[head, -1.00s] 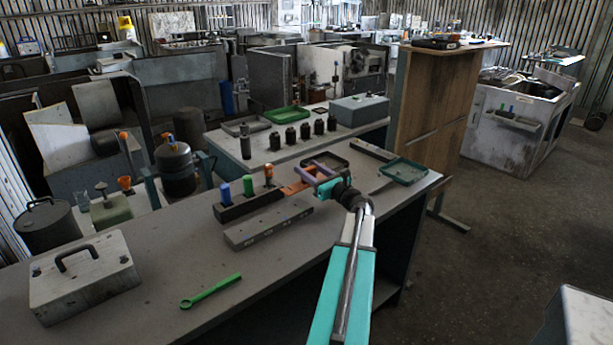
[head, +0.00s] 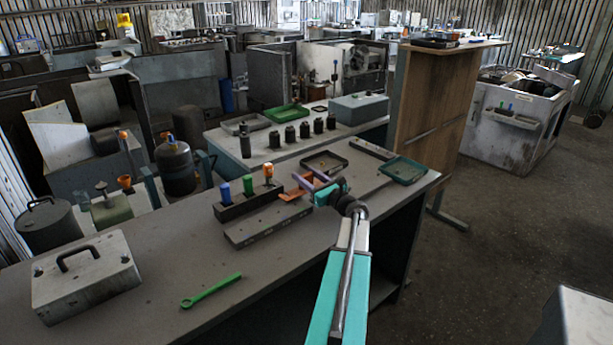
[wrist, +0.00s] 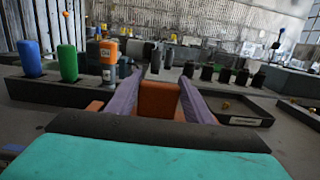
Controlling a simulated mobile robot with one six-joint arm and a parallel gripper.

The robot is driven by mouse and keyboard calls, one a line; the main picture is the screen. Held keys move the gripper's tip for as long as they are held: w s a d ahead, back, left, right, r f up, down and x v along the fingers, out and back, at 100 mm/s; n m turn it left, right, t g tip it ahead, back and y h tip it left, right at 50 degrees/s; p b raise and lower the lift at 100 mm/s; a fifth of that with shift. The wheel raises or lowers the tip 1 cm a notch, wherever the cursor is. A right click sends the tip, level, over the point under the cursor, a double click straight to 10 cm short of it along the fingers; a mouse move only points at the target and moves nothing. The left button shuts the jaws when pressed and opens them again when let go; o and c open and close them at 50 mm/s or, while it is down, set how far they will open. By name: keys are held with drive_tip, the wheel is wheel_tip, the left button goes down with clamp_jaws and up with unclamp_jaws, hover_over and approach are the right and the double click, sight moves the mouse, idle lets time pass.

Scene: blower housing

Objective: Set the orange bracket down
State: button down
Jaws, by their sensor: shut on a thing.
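The orange bracket (head: 302,182) is at the far part of the near bench, right of the dark holder block with coloured handles. In the wrist view the orange bracket (wrist: 158,99) stands between the two purple fingers. My gripper (head: 309,181) is shut on it; the fingers also show in the wrist view (wrist: 157,92). A lower orange part shows left of the left finger. The bracket is at or close above the bench top; I cannot tell whether it touches. Its underside is hidden.
The holder block (head: 252,204) carries blue, green and orange handles. A grey bar (head: 268,224) lies in front of it. A dark tray (head: 325,161) is just behind the gripper, a green tray (head: 404,171) to the right. A green wrench (head: 211,291) lies nearer.

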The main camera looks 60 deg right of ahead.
drive_tip(key=shift+f+b, duration=0.3)
drive_tip(key=shift+f, duration=0.15)
drive_tip(key=c, duration=0.9)
unclamp_jaws()
drive_tip(key=shift+r, duration=0.15)
drive_tip(key=shift+r+p, duration=0.2)
drive_tip(key=shift+p, duration=0.1)
drive_tip(key=b+v, duration=0.2)
drive_tip(key=v, duration=1)
drive_tip(key=shift+s, duration=0.1)
